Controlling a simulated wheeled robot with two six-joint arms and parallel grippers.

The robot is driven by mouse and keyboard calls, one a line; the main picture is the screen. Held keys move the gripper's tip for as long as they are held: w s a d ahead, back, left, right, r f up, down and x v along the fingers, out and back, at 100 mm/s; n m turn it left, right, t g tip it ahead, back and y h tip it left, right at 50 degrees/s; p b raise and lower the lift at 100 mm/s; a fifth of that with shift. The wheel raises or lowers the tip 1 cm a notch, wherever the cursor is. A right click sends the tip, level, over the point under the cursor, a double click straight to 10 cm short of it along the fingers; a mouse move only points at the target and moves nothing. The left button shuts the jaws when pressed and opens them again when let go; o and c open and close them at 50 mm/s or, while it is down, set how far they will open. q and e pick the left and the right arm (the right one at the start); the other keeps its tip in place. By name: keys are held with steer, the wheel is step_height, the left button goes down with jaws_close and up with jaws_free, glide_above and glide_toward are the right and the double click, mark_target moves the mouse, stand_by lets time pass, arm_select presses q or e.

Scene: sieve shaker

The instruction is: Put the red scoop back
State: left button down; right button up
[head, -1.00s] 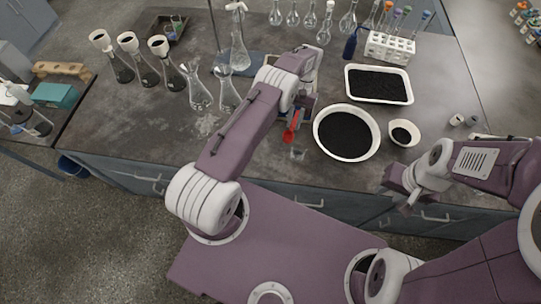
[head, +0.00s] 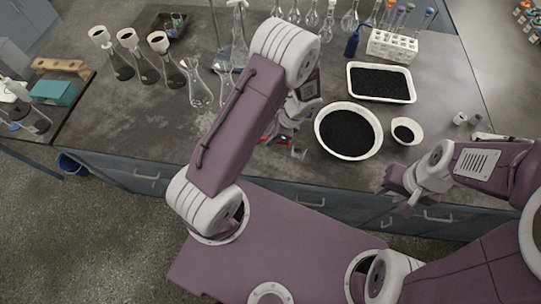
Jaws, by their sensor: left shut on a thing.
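The red scoop (head: 264,139) shows only as small red bits near the front edge of the bench. The rest of it is hidden by my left gripper and forearm. My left gripper (head: 281,137) is shut on the scoop, just left of the large round white bowl (head: 376,143) of black grains. I cannot tell whether the scoop touches the bench. My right gripper (head: 404,197) hangs in front of the bench edge at the right, away from the scoop. Its fingers are too small to tell open from shut.
A white tray (head: 411,88) of black grains and a small white bowl (head: 418,135) stand right of my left arm. A tube rack (head: 391,46) and blue bottle (head: 352,45) stand behind. Flasks (head: 200,93) line the left. Bench front left is clear.

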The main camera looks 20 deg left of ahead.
arm_select(q)
steer(key=shift+d, duration=0.15)
glide_above(269, 155)
steer(key=d, duration=0.1)
steer(key=f, duration=0.6)
steer(key=shift+w+d, duration=0.2)
steer(key=shift+w, duration=0.05)
step_height(269, 155, down, 3)
steer(key=shift+s+f+p, duration=0.1)
steer(key=shift+f+p, duration=0.1)
steer(key=shift+p, duration=0.2)
steer(key=shift+f, duration=0.35)
steer(key=shift+f, duration=0.2)
steer(key=c, duration=1.3)
jaws_free()
steer(key=shift+r, duration=0.1)
steer(key=shift+o, duration=0.2)
steer(key=shift+r, duration=0.1)
